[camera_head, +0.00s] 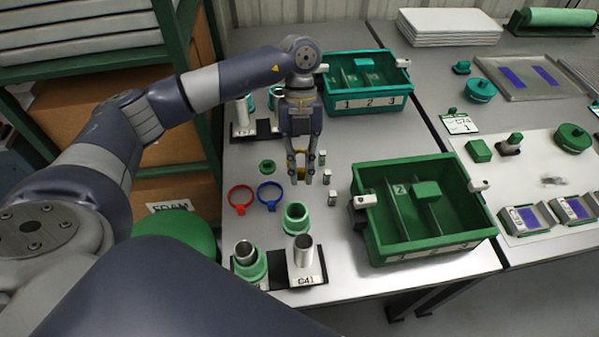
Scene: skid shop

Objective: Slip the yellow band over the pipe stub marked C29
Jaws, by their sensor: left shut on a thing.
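My left gripper (301,176) points down above the left table, shut on the yellow band (296,170), which is mostly hidden between the fingers. Near the front edge a bare pipe stub (303,250) stands upright on a black plate labelled C41. To its left a second pipe stub (244,250) stands with a green collar (250,268) around it; its label is mostly hidden. At the back, behind my arm, another pair of stubs shows, including a bare one (242,111). I cannot read C29 on any stub. My right gripper is not in view.
A red ring (240,209) and a blue ring (270,206) lie left of the gripper. A loose green collar (295,218) stands behind the C41 stub. A green divided bin (425,247) stands at the right, a teal bin (367,103) at the back. Small grey blocks lie between.

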